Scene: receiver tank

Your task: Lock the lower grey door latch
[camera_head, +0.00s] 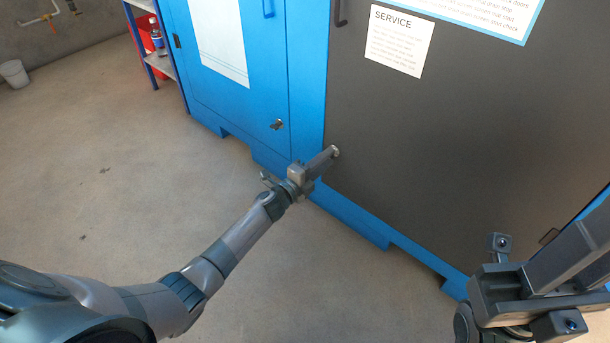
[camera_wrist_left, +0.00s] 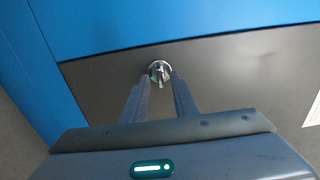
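The lower grey door latch (camera_head: 336,151) is a small round metal lock at the lower left edge of the dark grey door (camera_head: 440,140). In the left wrist view the latch (camera_wrist_left: 159,72) shows a silver round face with a small tab pointing down in the picture. My left gripper (camera_head: 328,156) reaches up to it. In the left wrist view its two fingers (camera_wrist_left: 161,84) stand apart, one on each side of the tab, with narrow gaps showing. Contact is not clear. My right gripper (camera_head: 570,265) is at the lower right, away from the latch, its fingertips cut off or unclear.
A blue door (camera_head: 240,75) left of the grey one has its own small latch (camera_head: 277,124). A SERVICE sheet (camera_head: 398,42) is on the grey door. A shelf (camera_head: 150,55) and white bucket (camera_head: 14,73) stand far left. The floor in front is clear.

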